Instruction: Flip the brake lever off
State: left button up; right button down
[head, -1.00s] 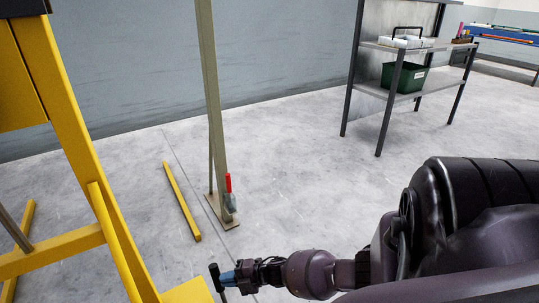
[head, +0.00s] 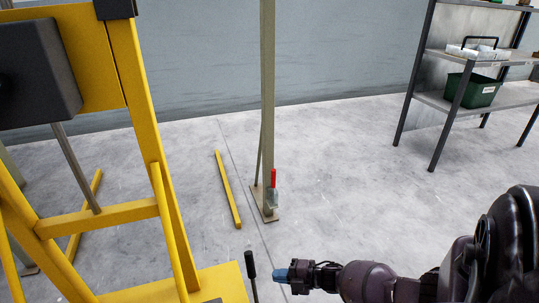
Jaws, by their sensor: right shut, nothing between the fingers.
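A lever with a black grip (head: 250,264) and a thin dark shaft stands nearly upright at the bottom of the head view, beside the yellow base; I take it as the brake lever. Its lower end is cut off by the picture's edge. My right gripper (head: 279,275), with blue fingertips, is just right of the lever, with a small gap between them in the picture. It is shut and empty. My left gripper is out of view.
A yellow frame (head: 145,110) fills the left side. A grey post (head: 267,90) carries a smaller red-handled part (head: 273,179) near its foot. A yellow bar (head: 228,190) lies on the floor. A shelf rack (head: 428,95) stands right; floor before it is clear.

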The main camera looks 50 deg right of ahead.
pick_arm(q)
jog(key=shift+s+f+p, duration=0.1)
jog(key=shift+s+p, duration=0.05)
jog(key=shift+p, duration=0.15)
pick_arm(e)
jog(key=shift+v, duration=2.65)
